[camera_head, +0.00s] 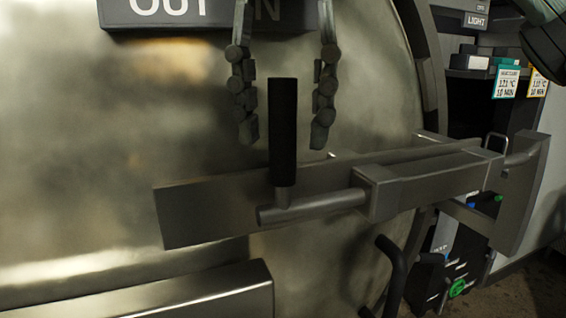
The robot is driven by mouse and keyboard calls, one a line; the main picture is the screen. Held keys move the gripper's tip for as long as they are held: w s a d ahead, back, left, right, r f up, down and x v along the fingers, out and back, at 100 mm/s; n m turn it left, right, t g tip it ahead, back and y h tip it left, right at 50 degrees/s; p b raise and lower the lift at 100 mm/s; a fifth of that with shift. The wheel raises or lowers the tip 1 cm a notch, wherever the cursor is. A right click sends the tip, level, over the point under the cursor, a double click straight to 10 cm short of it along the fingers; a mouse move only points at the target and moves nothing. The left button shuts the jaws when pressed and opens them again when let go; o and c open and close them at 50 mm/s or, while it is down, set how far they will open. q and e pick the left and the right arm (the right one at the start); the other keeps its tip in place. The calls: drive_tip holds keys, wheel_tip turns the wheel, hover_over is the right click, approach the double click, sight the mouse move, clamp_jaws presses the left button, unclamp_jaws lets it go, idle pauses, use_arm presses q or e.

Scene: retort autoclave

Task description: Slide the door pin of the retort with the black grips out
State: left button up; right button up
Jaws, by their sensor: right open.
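The door pin (320,206) is a grey horizontal rod. Its left end shows, and it runs right into a square metal guide (384,193) on the door bar. A black upright grip (283,130) stands on the pin near its left end. My right gripper (284,142) reaches down from the top, open, with one finger on each side of the grip in this view. Gaps show between the grip and both fingers. The picture does not settle whether the fingers are level in depth with it. My left gripper is not in view.
The round metal door (100,110) fills the left and middle. A flat bar (205,208) crosses it behind the pin, with a bracket (518,190) at right. A second dark handle (393,272) is lower down. A metal ledge (150,300) juts in at lower left.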

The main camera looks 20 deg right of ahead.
sight(283, 194)
wheel_tip(283, 194, down, 3)
drive_tip(key=shift+r, duration=0.15)
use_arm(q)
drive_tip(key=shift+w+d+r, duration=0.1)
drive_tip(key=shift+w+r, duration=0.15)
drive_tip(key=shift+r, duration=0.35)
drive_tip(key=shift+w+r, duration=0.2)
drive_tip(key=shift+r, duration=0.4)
use_arm(e)
drive_tip(key=shift+w+f, duration=0.1)
drive_tip(key=shift+f, duration=0.65)
drive_tip(key=shift+c, duration=0.5)
clamp_jaws()
